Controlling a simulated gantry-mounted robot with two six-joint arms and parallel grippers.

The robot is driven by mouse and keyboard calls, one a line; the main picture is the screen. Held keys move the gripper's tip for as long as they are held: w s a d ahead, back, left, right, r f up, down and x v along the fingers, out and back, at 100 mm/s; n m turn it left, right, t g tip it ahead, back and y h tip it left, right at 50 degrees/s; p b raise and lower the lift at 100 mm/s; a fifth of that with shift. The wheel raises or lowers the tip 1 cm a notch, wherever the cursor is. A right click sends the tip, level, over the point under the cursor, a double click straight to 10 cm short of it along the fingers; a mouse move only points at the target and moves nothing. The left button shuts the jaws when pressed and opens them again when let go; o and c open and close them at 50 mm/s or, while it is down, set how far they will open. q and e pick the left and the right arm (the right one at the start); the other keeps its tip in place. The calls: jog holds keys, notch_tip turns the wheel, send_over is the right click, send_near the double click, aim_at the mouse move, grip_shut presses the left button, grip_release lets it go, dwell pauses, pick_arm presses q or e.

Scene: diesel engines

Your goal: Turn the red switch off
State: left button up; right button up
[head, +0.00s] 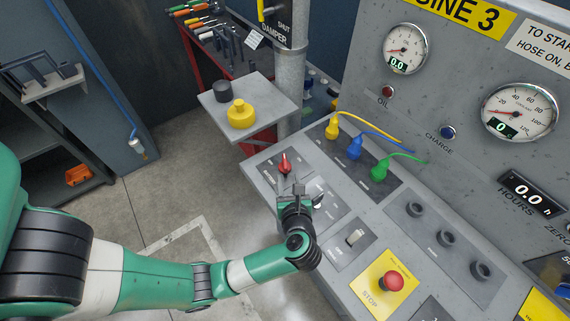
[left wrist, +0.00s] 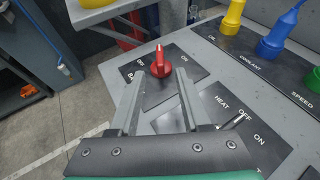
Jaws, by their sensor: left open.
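The red switch (head: 285,163) is a rotary knob on a dark plate at the far left end of the grey sloped control panel (head: 262,172). In the left wrist view the red switch (left wrist: 158,62) stands just beyond the fingertips, roughly centred between them, its pointer ridge facing up in the picture. My left gripper (head: 292,185) is over the panel, close to the switch. In the left wrist view its two fingers (left wrist: 170,75) are apart with nothing between them. The switch plate's lettering is partly hidden by the fingers. My right gripper is not in view.
A HEAT switch (head: 318,199) sits just right of my left gripper. A toggle (head: 355,237) and red STOP button (head: 393,281) lie nearer. Yellow (head: 332,129), blue (head: 355,147) and green (head: 379,170) plugs with cables stand behind. A small shelf (head: 265,103) holds a yellow cap.

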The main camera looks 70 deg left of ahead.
aim_at(285, 163)
pick_arm(q)
jog(key=b+x, duration=0.2)
jog(key=x, duration=0.9)
jog(key=shift+d, duration=0.1)
grip_shut()
